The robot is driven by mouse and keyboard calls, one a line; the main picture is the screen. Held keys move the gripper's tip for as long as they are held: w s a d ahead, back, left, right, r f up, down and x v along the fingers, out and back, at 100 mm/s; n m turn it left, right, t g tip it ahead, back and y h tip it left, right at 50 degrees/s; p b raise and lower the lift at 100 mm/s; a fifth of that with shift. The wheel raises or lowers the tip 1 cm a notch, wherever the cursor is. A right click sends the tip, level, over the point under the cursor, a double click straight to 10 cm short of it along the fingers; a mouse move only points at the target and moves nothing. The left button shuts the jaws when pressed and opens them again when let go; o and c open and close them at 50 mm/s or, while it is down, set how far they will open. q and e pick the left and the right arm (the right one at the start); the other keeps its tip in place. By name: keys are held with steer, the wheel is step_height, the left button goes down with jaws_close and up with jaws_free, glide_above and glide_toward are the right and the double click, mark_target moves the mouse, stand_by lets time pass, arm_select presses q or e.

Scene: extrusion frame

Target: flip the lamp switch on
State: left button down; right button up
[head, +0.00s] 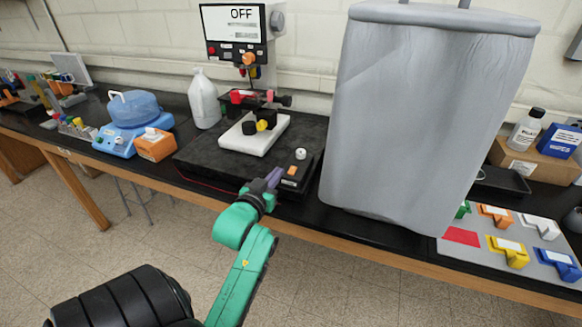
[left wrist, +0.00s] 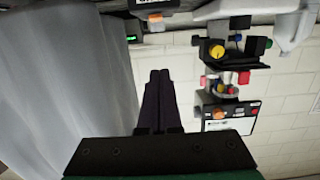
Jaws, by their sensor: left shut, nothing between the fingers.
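The black instrument base (head: 205,160) stands on the bench and carries a white stage (head: 262,139). At its front right corner is a small control box with a white knob (head: 300,154) and a small orange switch-like part (head: 292,170). In the left wrist view, an orange part (left wrist: 155,22) shows at the top edge, partly cut off. The display (head: 240,22) behind reads OFF. My left gripper (head: 273,177) is shut and empty, just left of the control box; contact cannot be told. Its fingers (left wrist: 160,74) also show in the wrist view. My right gripper is out of view.
A large grey covered object (head: 415,120) stands close right of the control box. A white bottle (head: 204,100), a blue device (head: 125,138) and an orange box (head: 155,146) are left of the base. Coloured brackets lie on a grey mat (head: 470,257) at right.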

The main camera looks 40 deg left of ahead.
arm_select(q)
steer(key=p, duration=0.4)
glide_above(290, 173)
steer(key=shift+d+f, duration=0.1)
steer(key=shift+f, duration=0.35)
step_height(290, 173, down, 3)
steer(key=shift+f, duration=0.7)
